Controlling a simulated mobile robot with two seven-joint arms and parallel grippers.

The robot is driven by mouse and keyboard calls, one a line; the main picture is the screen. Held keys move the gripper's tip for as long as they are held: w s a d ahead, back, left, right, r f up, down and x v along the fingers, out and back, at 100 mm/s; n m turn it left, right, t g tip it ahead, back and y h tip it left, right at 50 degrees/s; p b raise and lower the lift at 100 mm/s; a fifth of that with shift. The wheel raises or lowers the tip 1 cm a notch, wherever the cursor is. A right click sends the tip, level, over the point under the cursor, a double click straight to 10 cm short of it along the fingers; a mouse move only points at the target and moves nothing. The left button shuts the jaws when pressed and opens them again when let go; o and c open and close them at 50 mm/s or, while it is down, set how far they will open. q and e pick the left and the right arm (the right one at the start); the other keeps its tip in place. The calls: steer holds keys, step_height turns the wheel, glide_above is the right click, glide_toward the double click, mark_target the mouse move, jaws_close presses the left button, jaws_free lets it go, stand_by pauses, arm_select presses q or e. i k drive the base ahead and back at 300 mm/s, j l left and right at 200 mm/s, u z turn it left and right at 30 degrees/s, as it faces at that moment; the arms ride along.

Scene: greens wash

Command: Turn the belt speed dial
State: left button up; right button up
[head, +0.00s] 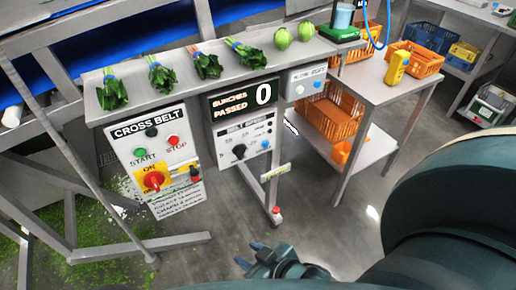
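The belt speed panel (248,134) is a white plate under the "Bunches Passed" display, which reads 0. Its black dial (239,151) is at the lower left of the plate, with small marks around it too small to read. A blue button (265,144) is to its right. My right gripper (249,255) is low at the bottom centre, below and apart from the panel, over the floor. Its two blue fingertips are spread with nothing between them. My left gripper is not in view.
The cross belt panel (150,130) with start, stop and a red-yellow switch (154,180) is to the left. Leafy bunches (162,76) lie on the shelf above. Orange crates (333,112) are on the right.

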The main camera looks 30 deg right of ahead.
mark_target(240, 150)
steer(key=l, duration=2.25)
steer(key=i, duration=0.05)
